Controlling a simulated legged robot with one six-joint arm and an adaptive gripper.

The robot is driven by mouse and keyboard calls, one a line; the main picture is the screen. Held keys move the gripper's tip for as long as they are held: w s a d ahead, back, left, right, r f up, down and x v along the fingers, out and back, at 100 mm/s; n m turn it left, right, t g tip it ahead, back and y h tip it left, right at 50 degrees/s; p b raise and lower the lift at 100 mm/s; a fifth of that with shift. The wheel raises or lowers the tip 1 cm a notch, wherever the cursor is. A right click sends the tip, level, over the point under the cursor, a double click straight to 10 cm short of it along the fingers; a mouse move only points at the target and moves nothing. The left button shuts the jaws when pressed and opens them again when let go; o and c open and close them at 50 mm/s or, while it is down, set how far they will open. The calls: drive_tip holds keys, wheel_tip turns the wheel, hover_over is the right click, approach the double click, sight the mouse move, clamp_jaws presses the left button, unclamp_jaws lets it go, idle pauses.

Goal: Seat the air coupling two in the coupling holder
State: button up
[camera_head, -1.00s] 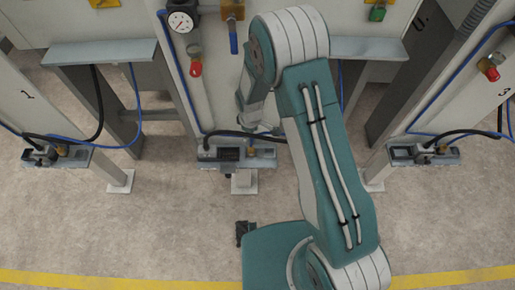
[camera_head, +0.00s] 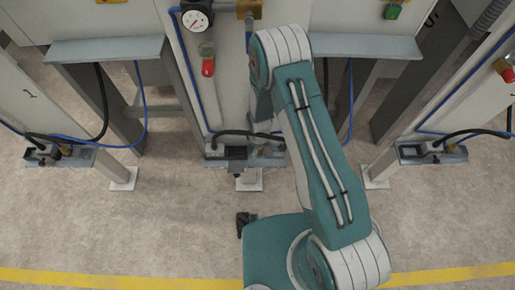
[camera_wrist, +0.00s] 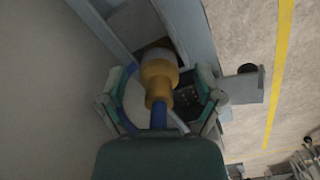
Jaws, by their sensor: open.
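A brass-coloured coupling (camera_wrist: 158,78) with a blue hose (camera_wrist: 159,115) at its near end stands between my fingers in the wrist view. My gripper (camera_wrist: 160,98) is open, with one finger on each side of the coupling. The far end of the coupling is over a grey bracket, and I cannot tell whether it is seated there. In the head view, the middle grey holder (camera_head: 217,161) is low on the centre post, with a black hose above it. My arm hides my gripper and part of this holder there.
Similar holders stand at left (camera_head: 84,158) and right (camera_head: 457,157). A pressure gauge (camera_head: 195,17) and a red-ended fitting (camera_head: 208,67) are on the centre panel. Grey ledges (camera_head: 105,49) jut out at both sides. The floor in front is mostly clear up to a yellow line (camera_head: 120,278).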

drive_tip(key=shift+a, duration=0.15)
drive_tip(key=shift+c, duration=1)
drive_tip(key=shift+d, duration=0.5)
clamp_jaws()
drive_tip(key=shift+a+r, duration=0.1)
drive_tip(key=shift+a, duration=0.15)
